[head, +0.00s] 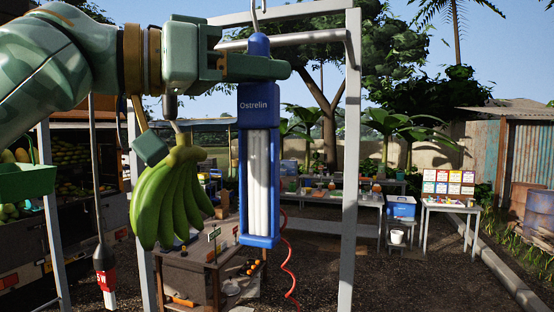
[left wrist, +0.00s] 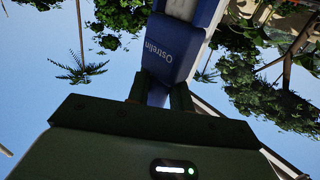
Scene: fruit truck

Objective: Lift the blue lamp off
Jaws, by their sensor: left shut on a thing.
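The blue lamp (head: 257,150) has an "Ostrelin" label and white tubes, and hangs upright in the head view. A hook shows at its top, and a red coiled cord hangs below it. My left gripper (head: 262,68) reaches in from the left and is shut on the lamp's narrow upper part. In the left wrist view the lamp (left wrist: 172,50) sits between the two fingers of my left gripper (left wrist: 160,92). Whether the hook still bears on the bar above cannot be told. My right gripper is not in view.
A bunch of green bananas (head: 170,195) hangs just left of the lamp. A grey metal frame (head: 350,180) stands around and right of it. A wooden crate-like stand (head: 190,280) is below. Tables with goods (head: 330,199) are farther back. Open gravel lies at the right.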

